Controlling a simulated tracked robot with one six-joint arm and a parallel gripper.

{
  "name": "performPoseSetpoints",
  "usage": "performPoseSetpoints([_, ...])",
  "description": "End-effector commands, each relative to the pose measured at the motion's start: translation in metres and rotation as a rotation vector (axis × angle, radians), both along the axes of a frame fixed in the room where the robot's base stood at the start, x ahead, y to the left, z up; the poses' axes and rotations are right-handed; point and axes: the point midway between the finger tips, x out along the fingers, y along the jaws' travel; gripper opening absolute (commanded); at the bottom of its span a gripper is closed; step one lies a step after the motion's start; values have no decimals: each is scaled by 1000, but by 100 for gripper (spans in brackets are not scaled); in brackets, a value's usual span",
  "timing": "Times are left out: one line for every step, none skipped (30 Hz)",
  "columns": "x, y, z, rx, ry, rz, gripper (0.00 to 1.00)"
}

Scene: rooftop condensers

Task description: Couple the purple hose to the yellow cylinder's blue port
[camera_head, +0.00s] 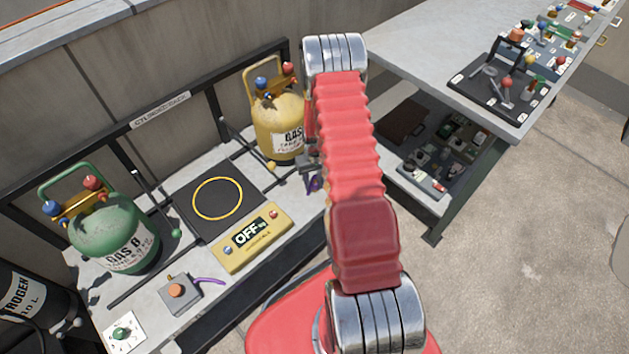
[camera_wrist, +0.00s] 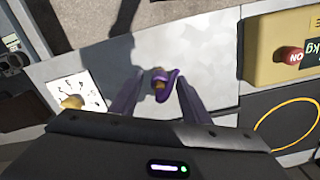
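The yellow cylinder (camera_head: 277,122) stands on the bench behind my arm in the head view. Its blue port (camera_head: 261,82) is on the upper left of its collar, and a red port (camera_head: 288,68) is to the right. A purple hose piece (camera_wrist: 170,82) with a brass-coloured centre lies between the fingertips of my gripper (camera_wrist: 160,88) in the wrist view. The fingers stand apart, with a gap on the left; I cannot tell whether the right one touches it. Purple also shows beside my arm (camera_head: 315,183). My gripper is mostly hidden by my arm in the head view.
A green cylinder (camera_head: 115,233) stands at the left. A scale with a dark plate (camera_head: 190,205) and a yellow OFF display (camera_head: 252,238) lies between the cylinders. A grey box (camera_head: 180,294) has a purple line at its right. A side table (camera_head: 430,55) is at the right.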

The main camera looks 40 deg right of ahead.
Motion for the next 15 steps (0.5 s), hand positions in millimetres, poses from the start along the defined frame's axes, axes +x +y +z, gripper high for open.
performPoseSetpoints([0,0,0,0,0,0,40])
performPoseSetpoints([0,0,0,0,0,0,37])
performPoseSetpoints([0,0,0,0,0,0,35])
performPoseSetpoints([0,0,0,0,0,0,32])
performPoseSetpoints([0,0,0,0,0,0,30])
performPoseSetpoints([0,0,0,0,0,0,28])
performPoseSetpoints([0,0,0,0,0,0,26])
performPoseSetpoints([0,0,0,0,0,0,23])
performPoseSetpoints([0,0,0,0,0,0,21])
performPoseSetpoints([0,0,0,0,0,0,18])
performPoseSetpoints([0,0,0,0,0,0,16])
performPoseSetpoints([0,0,0,0,0,0,14])
performPoseSetpoints([0,0,0,0,0,0,11])
performPoseSetpoints([0,0,0,0,1,0,9])
performPoseSetpoints([0,0,0,0,1,0,6])
